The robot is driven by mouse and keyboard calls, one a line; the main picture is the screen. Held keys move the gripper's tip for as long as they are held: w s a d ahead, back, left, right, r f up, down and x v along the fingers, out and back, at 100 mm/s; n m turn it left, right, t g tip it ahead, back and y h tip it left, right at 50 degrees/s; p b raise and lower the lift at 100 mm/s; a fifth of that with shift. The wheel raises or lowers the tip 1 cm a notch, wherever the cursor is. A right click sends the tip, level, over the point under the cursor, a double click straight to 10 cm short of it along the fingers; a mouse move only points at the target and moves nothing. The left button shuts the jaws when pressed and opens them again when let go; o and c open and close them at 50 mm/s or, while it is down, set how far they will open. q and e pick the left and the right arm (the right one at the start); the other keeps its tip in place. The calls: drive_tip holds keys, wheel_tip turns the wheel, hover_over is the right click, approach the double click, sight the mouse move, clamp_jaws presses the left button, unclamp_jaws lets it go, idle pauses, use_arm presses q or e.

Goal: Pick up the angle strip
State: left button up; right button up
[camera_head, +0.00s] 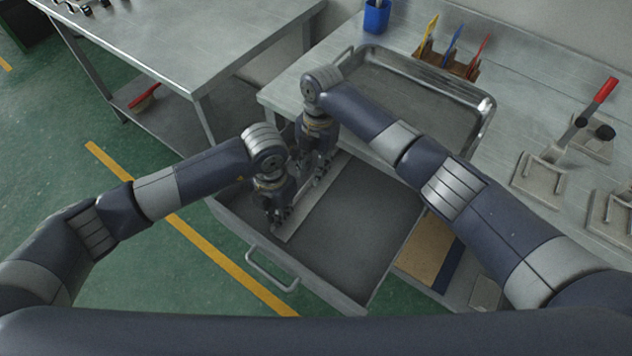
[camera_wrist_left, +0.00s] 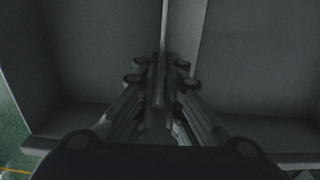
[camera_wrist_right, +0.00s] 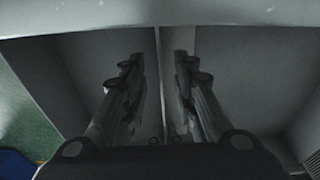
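The angle strip (camera_head: 311,205) is a long, pale grey profile lying in the open grey drawer (camera_head: 368,215) under the bench. In the left wrist view the strip (camera_wrist_left: 184,28) runs straight away between my fingers. My left gripper (camera_head: 276,220) is at the strip's near part, its fingers (camera_wrist_left: 160,88) close together on the strip's thin upright edge. My right gripper (camera_head: 322,166) is farther along the strip. In the right wrist view its fingers (camera_wrist_right: 158,80) stand apart, with the strip (camera_wrist_right: 178,40) running between them. The fingertips' exact contact is dark and partly hidden.
A metal tray (camera_head: 480,112) stands on the bench above the drawer. A wooden holder with coloured tools (camera_head: 447,62), a blue cup (camera_head: 376,17) and red-handled clamps (camera_head: 583,122) are on the bench. Drawer walls surround both grippers. Another table (camera_head: 185,45) stands at the left.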

drive_tip(key=shift+s+f, duration=0.1)
drive_tip(key=shift+f, duration=0.7)
clamp_jaws()
